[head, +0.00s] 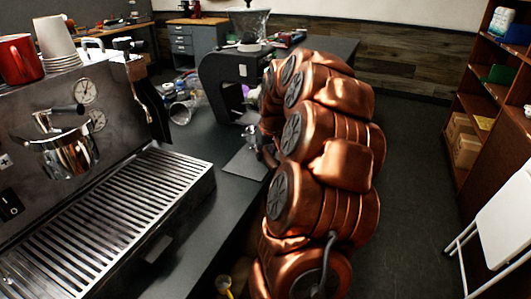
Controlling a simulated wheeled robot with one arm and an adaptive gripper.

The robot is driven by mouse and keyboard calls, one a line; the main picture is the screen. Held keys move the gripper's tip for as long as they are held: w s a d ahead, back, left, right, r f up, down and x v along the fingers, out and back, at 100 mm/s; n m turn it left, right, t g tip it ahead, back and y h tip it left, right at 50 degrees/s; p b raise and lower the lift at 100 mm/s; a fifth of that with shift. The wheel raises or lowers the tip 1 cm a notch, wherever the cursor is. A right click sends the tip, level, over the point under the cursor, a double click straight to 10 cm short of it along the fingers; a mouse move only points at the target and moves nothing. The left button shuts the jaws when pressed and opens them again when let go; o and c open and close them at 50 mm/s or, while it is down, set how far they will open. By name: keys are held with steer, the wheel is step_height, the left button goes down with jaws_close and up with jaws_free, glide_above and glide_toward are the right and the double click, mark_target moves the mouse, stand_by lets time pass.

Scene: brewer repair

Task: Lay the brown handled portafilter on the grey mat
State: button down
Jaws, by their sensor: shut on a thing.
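My copper-coloured arm fills the middle of the head view and hides much of the counter behind it. A dark part at the arm's left edge, low over the counter, looks like my gripper (267,148). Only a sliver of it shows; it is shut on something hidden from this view. I cannot make out the brown handled portafilter. A flat grey piece (243,162) lies on the dark counter just left of my gripper. It may be the grey mat, partly covered by my arm.
A steel espresso machine (120,110) with a slatted drip tray (110,220) stands on the left. A black grinder (232,85) stands behind the grey piece. A clear container (182,110) lies near it. Shelves (490,90) and a white folding chair (500,225) stand on the right.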

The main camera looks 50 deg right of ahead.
steer(key=shift+f, duration=0.1)
steer(key=c, duration=0.8)
jaws_free()
steer(key=shift+o, duration=0.2)
steer(key=v, duration=1.2)
steer(key=shift+w+a, duration=0.1)
steer(key=shift+a, duration=0.05)
